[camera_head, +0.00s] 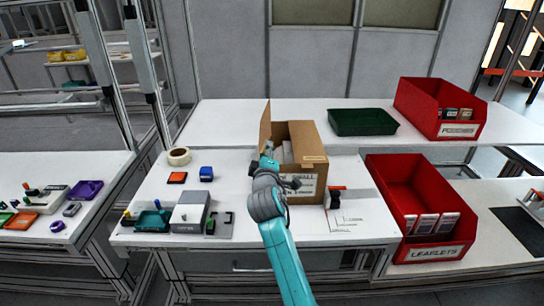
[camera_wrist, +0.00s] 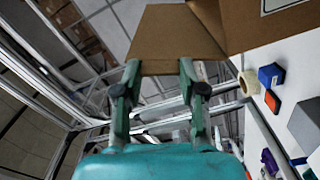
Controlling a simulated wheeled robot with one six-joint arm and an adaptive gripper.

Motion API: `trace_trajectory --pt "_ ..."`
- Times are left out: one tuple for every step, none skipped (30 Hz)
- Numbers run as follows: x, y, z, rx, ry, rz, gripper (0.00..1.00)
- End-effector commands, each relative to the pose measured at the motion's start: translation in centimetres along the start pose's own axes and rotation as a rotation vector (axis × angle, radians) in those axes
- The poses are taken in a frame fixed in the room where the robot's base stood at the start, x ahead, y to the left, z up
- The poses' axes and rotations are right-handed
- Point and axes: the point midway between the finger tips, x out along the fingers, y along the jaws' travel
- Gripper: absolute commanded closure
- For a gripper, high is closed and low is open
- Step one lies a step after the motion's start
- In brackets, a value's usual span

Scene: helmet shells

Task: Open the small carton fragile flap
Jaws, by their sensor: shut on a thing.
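The small brown carton (camera_head: 316,147) stands on the white table, its top open and pale contents showing inside. Its left flap (camera_head: 265,122) stands up along the left side; no fragile marking is readable on it. My gripper (camera_head: 262,163) is at the lower part of that flap, in front of the carton's left side. In the wrist view my gripper (camera_wrist: 160,66) is shut on the edge of the flap (camera_wrist: 172,34), which spreads out beyond the fingertips. The carton's wall (camera_wrist: 245,22) shows at the upper right. My arm partly covers the label on the carton's front.
A green tray (camera_head: 362,122) and a red bin (camera_head: 437,108) stand on the shelf behind. A red leaflets bin (camera_head: 420,205) is at the right. A tape roll (camera_head: 178,156), blue box (camera_head: 206,174) and grey device (camera_head: 190,212) lie left of the carton.

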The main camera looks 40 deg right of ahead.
Motion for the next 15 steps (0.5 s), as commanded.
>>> trace_trajectory --pt "0.0 -0.1 -0.5 -0.044 0.001 -0.001 1.00" --pt "0.0 -0.1 -0.7 -0.073 0.001 -0.001 1.00" --pt "0.0 -0.1 -1.0 -0.111 0.001 0.000 1.00" --pt "0.0 -0.2 -1.2 -0.139 0.001 0.000 1.00" --pt "0.0 -0.2 -1.4 -0.167 0.001 0.000 1.00" --pt "0.0 -0.3 -1.6 -0.203 0.001 0.000 1.00" --pt "0.0 -0.3 -1.8 -0.230 0.001 0.000 1.00" --pt "0.0 -0.4 -2.0 -0.256 0.001 0.000 1.00" --pt "0.0 -0.5 -2.3 -0.290 0.001 0.000 1.00" --pt "0.0 -0.5 -2.4 -0.315 0.001 0.000 1.00" --pt "0.0 -0.6 -2.6 -0.338 0.001 -0.001 1.00" --pt "0.0 -0.7 -2.8 -0.367 0.001 -0.001 1.00" --pt "0.0 -0.8 -2.9 -0.389 0.001 -0.001 1.00" --pt "0.0 -0.8 -3.0 -0.410 0.001 -0.001 1.00" --pt "0.0 -0.9 -3.2 -0.435 0.000 -0.001 1.00"
